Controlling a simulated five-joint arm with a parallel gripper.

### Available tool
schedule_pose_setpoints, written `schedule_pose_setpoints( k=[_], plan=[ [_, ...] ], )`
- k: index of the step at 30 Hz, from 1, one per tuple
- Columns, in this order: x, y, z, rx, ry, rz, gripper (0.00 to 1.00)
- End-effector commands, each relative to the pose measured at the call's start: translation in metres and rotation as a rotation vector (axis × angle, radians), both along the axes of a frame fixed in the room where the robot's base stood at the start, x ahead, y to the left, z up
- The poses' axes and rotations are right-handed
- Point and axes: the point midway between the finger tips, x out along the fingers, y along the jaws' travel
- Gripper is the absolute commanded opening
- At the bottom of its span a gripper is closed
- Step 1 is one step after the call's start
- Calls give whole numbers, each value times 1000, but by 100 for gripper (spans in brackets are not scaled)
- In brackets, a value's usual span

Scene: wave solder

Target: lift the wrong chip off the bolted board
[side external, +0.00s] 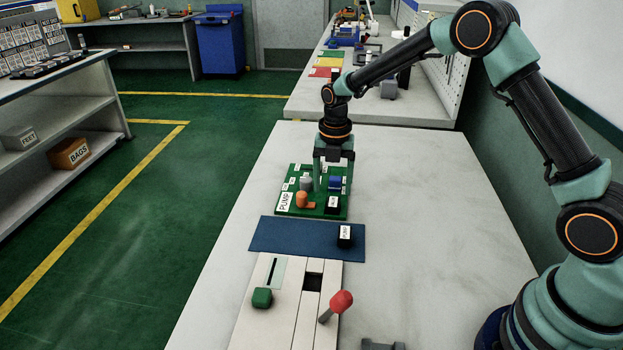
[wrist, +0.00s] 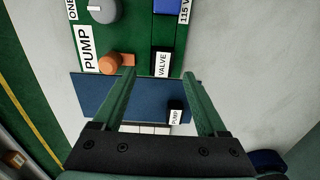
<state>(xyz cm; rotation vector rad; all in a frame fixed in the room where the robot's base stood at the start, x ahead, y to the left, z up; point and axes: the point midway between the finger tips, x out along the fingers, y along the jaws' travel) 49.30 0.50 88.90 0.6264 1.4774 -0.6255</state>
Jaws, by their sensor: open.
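The green board (side external: 284,206) labelled PUMP lies on the pale bench. The wrong chip, a black block labelled VALVE, (wrist: 161,63) sits near its front edge; it also shows in the side view (side external: 332,205). My gripper (side external: 334,186) points down over the board, open and empty. In the wrist view, the VALVE chip appears between and just beyond my fingertips (wrist: 159,73). I cannot tell the exact height of the tips above it. A black chip labelled PUMP (side external: 344,236) stands on the blue mat (side external: 290,238) in front of the board.
On the board, an orange part (side external: 302,200), a grey knob (side external: 305,184) and a blue block (side external: 335,183) stand close by. A pale fixture (side external: 252,322) with a green block (side external: 262,298) and a red-knobbed lever (side external: 341,302) lies nearer. The bench right of the board is clear.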

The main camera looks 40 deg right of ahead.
Motion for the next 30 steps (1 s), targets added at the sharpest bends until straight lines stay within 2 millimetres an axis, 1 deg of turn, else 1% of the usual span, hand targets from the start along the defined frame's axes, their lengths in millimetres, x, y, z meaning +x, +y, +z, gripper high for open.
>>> schedule_pose_setpoints(
  k=[3, 6, 9, 17, 18, 19, 20, 21, 23, 24, 30],
  plan=[
    [-2, -3, -19, 0, 6, -1, 75],
    [-2, -3, -33, 0, 4, -1, 75],
    [-2, -3, -41, 0, 3, -1, 75],
    [-1, -3, -44, 0, 1, 0, 75],
    [-1, -3, -43, 0, 1, -1, 67],
    [-1, -3, -43, 0, 1, -1, 56],
    [-1, -3, -43, 0, 1, -1, 44],
    [-2, -3, -43, 0, 1, -1, 29],
    [-2, -3, -43, 0, 1, -1, 6],
    [-2, -3, -43, 0, 1, -1, 0],
    [-1, -3, -43, -1, 1, -1, 0]
  ],
)
